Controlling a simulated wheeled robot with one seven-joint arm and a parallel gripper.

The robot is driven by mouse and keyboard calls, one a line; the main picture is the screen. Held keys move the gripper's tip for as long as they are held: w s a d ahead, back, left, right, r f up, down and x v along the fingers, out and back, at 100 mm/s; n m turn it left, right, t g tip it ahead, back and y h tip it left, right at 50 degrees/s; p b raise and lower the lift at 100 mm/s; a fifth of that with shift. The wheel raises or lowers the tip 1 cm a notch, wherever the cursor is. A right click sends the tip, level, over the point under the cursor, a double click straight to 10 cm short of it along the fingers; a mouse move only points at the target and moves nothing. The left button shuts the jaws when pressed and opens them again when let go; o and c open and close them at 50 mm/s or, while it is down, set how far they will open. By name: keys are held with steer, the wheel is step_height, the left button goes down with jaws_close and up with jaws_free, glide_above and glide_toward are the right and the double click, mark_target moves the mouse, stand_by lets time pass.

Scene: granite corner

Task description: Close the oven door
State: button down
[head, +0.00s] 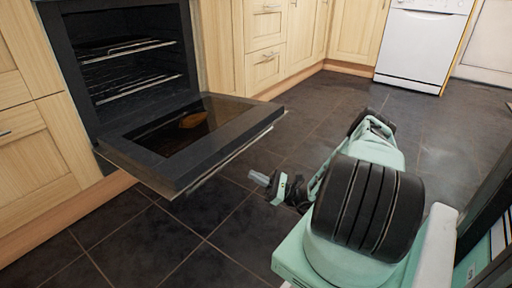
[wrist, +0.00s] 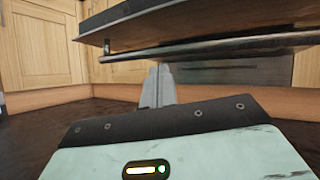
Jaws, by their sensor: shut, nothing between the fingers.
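The oven (head: 125,65) is built into the cabinets at the left of the head view. Its door (head: 225,135) is folded down, wide open and about level, with its glass facing up. My gripper (head: 258,177) is shut and empty, just right of the door's front edge and lower than it. In the wrist view my shut fingers (wrist: 158,85) point toward the cabinet base, below the door. The door's underside (wrist: 200,25) and its handle bar (wrist: 210,48) cross the upper part of that view. The fingertips appear apart from the handle, though the gap is hard to judge.
Wire racks (head: 125,65) are inside the oven cavity. Wooden cabinets (head: 40,150) flank the oven. A white dishwasher (head: 412,45) stands at the back right. The dark tiled floor (head: 200,230) in front of the oven is clear.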

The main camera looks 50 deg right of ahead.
steer(key=s+d+f+m+t+h, duration=0.3)
steer(key=d+m+t+h, duration=0.4)
steer(key=h, duration=0.4)
steer(key=w+a+r+g+p, duration=0.1)
steer(key=w+r+p, duration=0.4)
steer(key=r, duration=0.5)
steer(key=shift+w+a+r+m, duration=0.2)
steer(key=shift+w+r+m, duration=0.1)
steer(key=shift+w, duration=1.1)
